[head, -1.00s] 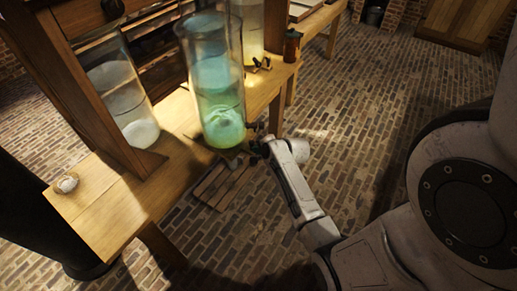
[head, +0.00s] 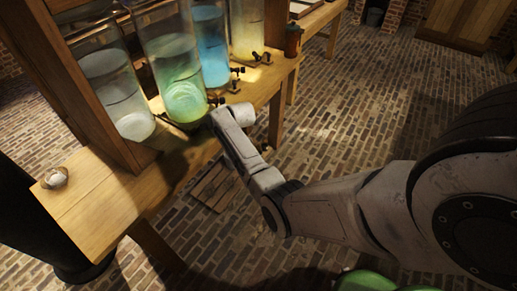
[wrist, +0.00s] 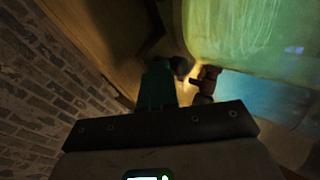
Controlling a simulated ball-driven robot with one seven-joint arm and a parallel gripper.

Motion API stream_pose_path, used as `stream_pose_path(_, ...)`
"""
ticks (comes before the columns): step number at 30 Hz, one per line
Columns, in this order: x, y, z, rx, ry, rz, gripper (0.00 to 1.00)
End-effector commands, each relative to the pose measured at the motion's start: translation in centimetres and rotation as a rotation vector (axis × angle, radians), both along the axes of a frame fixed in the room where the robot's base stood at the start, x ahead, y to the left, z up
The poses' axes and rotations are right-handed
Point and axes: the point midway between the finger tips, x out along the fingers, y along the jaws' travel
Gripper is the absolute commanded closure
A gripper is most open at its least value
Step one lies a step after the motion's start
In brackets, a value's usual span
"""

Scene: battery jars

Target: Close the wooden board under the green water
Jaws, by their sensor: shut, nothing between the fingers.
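The jar of green water (head: 180,75) stands on the wooden table in the head view; it also shows at the upper right of the wrist view (wrist: 245,30). A small dark tap (wrist: 206,82) is below it. My gripper (wrist: 158,70) is shut and empty, left of the tap. In the head view my wrist hides the gripper, just below and right of the green jar. A dim wooden surface (wrist: 105,35) lies beyond and left of my fingers; I cannot tell whether it is the board, how far open the board is, or whether my gripper touches it.
A blue jar (head: 210,45) and a pale yellow jar (head: 246,28) stand right of the green one, a clear jar (head: 113,85) left. Taps stick out at the table edge. A slatted wooden piece (head: 215,186) lies on the brick floor below. Open floor (head: 360,110) extends right.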

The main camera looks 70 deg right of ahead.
Motion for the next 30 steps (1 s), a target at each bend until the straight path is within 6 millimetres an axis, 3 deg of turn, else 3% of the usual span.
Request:
stream_pose_path(1, 1.3, -0.3, -0.7, 0.000, -0.003, 0.002, 1.00)
stream_pose_path(6, 4.2, -1.0, -0.6, -0.001, -0.003, 0.001, 1.00)
stream_pose_path(12, 6.2, -1.6, -0.3, 0.000, -0.001, -0.002, 1.00)
stream_pose_path(30, 7.3, -1.7, 0.2, -0.003, -0.007, 0.001, 1.00)
